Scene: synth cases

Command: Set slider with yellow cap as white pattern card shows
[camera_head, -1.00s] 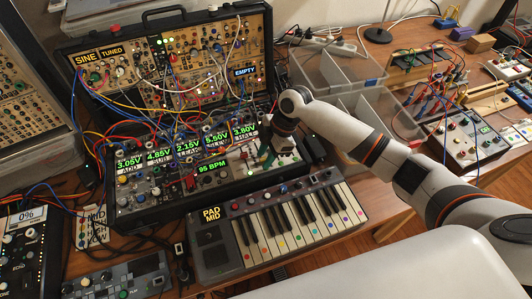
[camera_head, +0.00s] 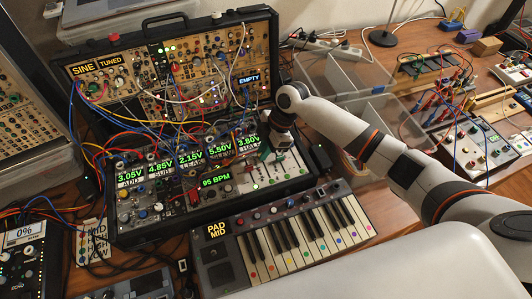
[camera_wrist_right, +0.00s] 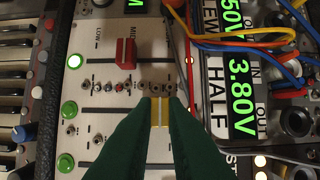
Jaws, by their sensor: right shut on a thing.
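The white slider panel (camera_head: 288,172) sits at the right end of the lower synth case. My right gripper (camera_head: 266,152) reaches down onto the panel's far part, beside the 3.80V display. In the right wrist view its green fingers (camera_wrist_right: 160,100) are shut on the yellow cap (camera_wrist_right: 160,113), which shows only as a narrow strip between them. A red slider cap (camera_wrist_right: 125,53) stands apart on a neighbouring slot. My left gripper is not in view.
Patch cables hang over the displays (camera_head: 190,160) left of the panel. A keyboard (camera_head: 290,235) marked PAD MID lies in front. Clear plastic bins (camera_head: 350,85) stand behind my right arm. In the wrist view, orange and blue cables (camera_wrist_right: 240,40) run close to the fingers.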

